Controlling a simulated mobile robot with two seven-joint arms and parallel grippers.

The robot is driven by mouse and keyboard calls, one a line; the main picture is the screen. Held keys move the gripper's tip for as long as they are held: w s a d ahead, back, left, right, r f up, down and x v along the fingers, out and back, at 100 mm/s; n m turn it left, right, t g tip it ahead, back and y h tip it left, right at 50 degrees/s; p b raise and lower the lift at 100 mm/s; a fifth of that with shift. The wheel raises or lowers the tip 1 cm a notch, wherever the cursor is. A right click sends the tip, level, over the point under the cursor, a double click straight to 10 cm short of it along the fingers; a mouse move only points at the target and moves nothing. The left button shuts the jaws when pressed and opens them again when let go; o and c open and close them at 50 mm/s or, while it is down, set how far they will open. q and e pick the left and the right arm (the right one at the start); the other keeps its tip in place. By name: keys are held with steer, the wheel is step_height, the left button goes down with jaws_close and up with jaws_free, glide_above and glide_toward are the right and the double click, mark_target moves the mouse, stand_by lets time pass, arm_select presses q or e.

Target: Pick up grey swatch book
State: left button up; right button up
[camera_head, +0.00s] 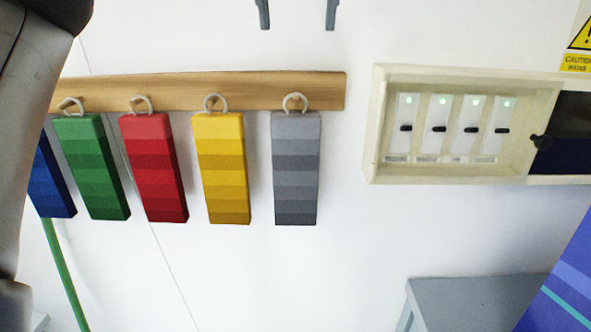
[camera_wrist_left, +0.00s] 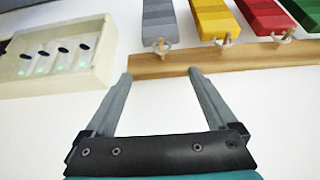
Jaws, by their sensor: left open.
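The grey swatch book (camera_head: 296,168) hangs by a light ring (camera_head: 294,102) from a peg on the wooden rail (camera_head: 325,91), at the right end of the row. My left gripper (camera_head: 297,24) is open and empty; its two fingertips show at the top edge, above the rail and in line with the grey book. In the left wrist view the left gripper (camera_wrist_left: 160,73) points at the rail (camera_wrist_left: 235,60), with the grey book (camera_wrist_left: 160,24) beyond it, between the lines of the fingers. The fingers look apart from the book. My right gripper is not in view.
Yellow (camera_head: 221,168), red (camera_head: 153,167), green (camera_head: 91,167) and blue (camera_head: 50,178) swatch books hang to the left. A cream switch box (camera_head: 375,125) is on the wall to the right, with a grey surface (camera_head: 475,300) below. The wall between is clear.

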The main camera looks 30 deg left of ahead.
arm_select(q)
glide_toward(296, 95)
steer(key=d+x, duration=0.1)
steer(key=x, duration=0.3)
steer(key=shift+w+a+f+p, duration=0.15)
steer(key=shift+a+f+p, duration=0.15)
steer(key=shift+a+f, duration=0.35)
steer(key=x, duration=0.4)
steer(key=shift+w+r+p, duration=0.1)
steer(key=shift+w+p, duration=0.05)
steer(key=shift+p, duration=0.2)
jaws_close()
steer(key=shift+r, duration=0.1)
